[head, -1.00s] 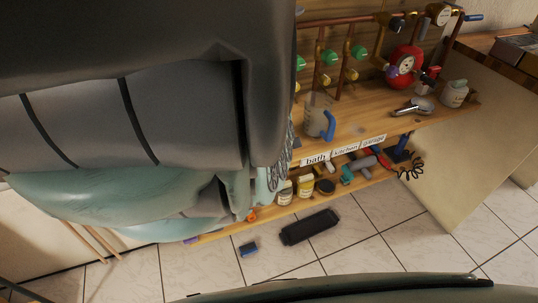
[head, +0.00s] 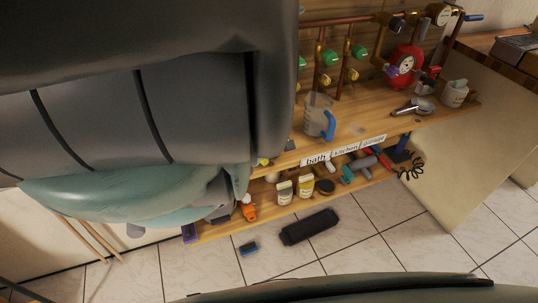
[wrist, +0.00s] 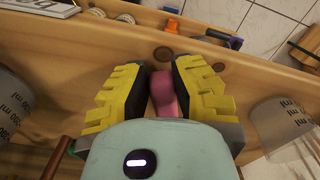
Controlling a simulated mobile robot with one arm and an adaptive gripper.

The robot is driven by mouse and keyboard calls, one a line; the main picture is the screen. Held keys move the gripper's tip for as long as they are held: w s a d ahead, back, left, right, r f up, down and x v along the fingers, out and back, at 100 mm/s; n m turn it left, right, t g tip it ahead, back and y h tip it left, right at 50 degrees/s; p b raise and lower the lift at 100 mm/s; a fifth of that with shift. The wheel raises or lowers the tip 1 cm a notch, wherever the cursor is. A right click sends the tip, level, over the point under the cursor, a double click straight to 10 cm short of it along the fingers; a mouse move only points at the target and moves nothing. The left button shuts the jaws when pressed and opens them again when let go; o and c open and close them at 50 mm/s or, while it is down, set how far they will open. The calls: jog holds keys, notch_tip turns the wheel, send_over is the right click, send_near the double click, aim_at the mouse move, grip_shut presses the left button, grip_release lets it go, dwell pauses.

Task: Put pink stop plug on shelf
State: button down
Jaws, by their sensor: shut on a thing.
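In the wrist view, the pink stop plug (wrist: 163,93) is between the yellow-padded fingers of my gripper (wrist: 164,68). The gripper is shut on it, and the fingers hide part of the plug. The fingertips are over the wooden shelf board (wrist: 85,52), close to its edge; I cannot tell whether the plug touches the wood. In the head view, the wooden shelf (head: 370,122) has an upper board and a lower one. My arm covers its left part, and the plug is not visible there.
Measuring cups (wrist: 284,124) stand on both sides of my gripper. In the head view, a jug with a blue handle (head: 318,118) stands on the upper board, below copper pipes. Bottles and tools crowd the lower board. A black object (head: 310,227) lies on the tiled floor.

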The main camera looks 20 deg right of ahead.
jog(key=shift+s+f, duration=0.1)
jog(key=shift+f, duration=0.1)
jog(key=shift+f, duration=0.15)
jog(key=c, duration=0.9)
grip_release()
jog(key=shift+r, duration=0.65)
notch_tip(320, 180, up, 2)
jog(key=shift+r, duration=0.1)
notch_tip(320, 180, up, 9)
jog(key=shift+f+p, duration=0.1)
jog(key=shift+p, duration=0.4)
